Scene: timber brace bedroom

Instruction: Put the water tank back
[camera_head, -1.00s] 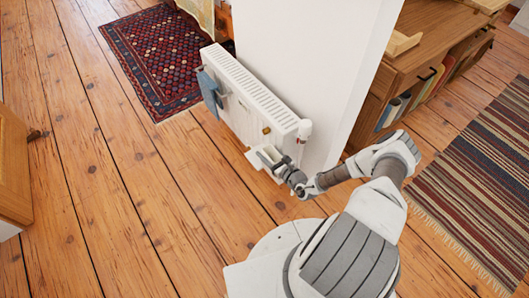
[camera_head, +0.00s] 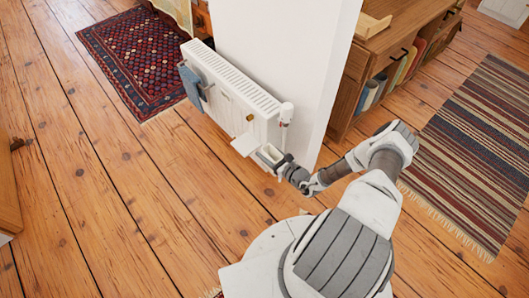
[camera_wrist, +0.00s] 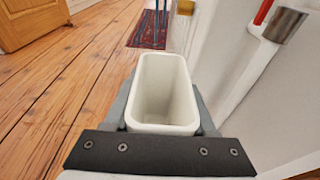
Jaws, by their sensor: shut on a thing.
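The water tank (camera_wrist: 162,85) is a narrow, cream-white, open-topped box with rounded corners, and its inside looks empty. My gripper (camera_wrist: 163,108) is shut on it, with one grey finger along each long side. In the head view, my gripper (camera_head: 277,161) holds the tank (camera_head: 268,153) upright at the lower right front of a white radiator (camera_head: 230,95).
A blue cloth (camera_head: 190,86) hangs on the radiator's left end, with a brass-coloured knob (camera_head: 249,117) on its front. A white wall (camera_head: 290,50) stands behind it. A wooden cabinet (camera_head: 370,65) and striped rug (camera_head: 475,145) lie right. Bare floor (camera_head: 120,190) is open at left.

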